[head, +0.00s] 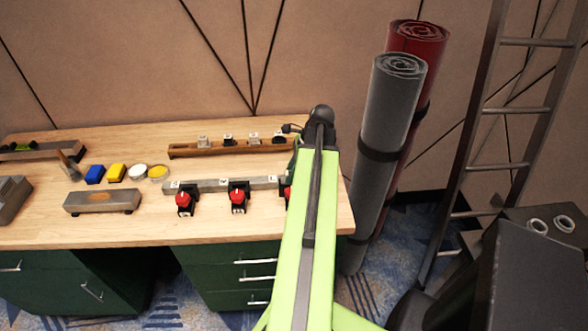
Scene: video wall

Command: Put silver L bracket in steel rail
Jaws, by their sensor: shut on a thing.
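A long grey bar, which looks like the steel rail (212,186), lies across the front right of the workbench. Its right end runs behind my arm. My gripper (291,128) is a small dark shape at the far end of my green arm, above the right back of the bench. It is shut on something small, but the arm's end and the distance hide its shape. I cannot make out the silver L bracket clearly. Several small silver and black pieces stand along a brown wooden rail (190,152) behind the grey bar.
Red-and-black clamps (238,197) sit along the front of the grey bar. Rolled mats (385,125) and a ladder (520,108) stand right of the bench (110,232).

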